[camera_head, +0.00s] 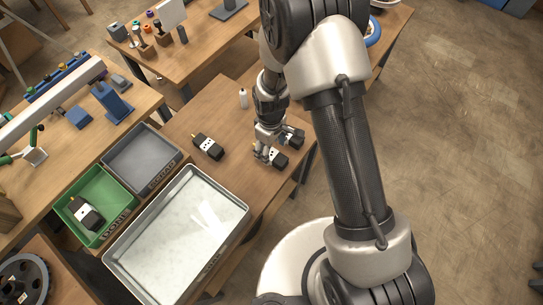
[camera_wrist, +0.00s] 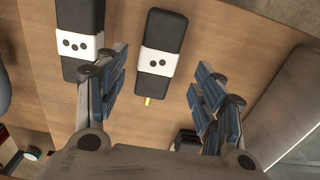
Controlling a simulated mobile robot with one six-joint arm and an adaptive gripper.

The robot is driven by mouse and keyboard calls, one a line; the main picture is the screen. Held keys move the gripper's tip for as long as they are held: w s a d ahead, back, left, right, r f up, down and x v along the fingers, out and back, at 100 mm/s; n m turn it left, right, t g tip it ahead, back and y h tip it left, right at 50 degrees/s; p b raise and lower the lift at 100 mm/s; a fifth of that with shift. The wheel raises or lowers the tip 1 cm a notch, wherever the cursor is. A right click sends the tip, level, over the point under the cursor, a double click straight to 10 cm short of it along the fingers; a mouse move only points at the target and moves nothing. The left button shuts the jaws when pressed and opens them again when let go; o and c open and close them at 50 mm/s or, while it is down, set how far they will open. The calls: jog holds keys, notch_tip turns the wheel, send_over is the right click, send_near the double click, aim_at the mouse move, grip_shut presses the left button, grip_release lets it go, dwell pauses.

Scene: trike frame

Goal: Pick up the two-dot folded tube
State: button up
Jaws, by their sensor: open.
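In the wrist view, the two-dot folded tube (camera_wrist: 158,40) is a black block with a white band bearing two dots and a small yellow tip. It lies on the wooden table between the open fingers of my gripper (camera_wrist: 158,88), apart from both. To its left, partly behind the left finger, lies a similar black tube (camera_wrist: 80,18) whose band seems to show three dots. In the head view, my gripper (camera_head: 277,147) is low over the table's right part, with a black-and-white tube (camera_head: 274,157) at its fingers. Its dots are too small to read there.
Another black tube (camera_head: 208,147) lies left of my gripper. A green bin (camera_head: 118,190) holds one more. A grey bin (camera_head: 135,150) and a large pale tray (camera_head: 178,240) stand beside it. The table's right edge is close to my gripper.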

aim_at(271, 153)
notch_tip(271, 153, down, 5)
jog(key=shift+w+d+f+b, duration=0.1)
jog(key=shift+b, duration=1)
jog(key=shift+c, duration=0.4)
jog(key=c, duration=1.1)
jog(key=shift+r, duration=0.25)
jog(key=shift+c, duration=0.2)
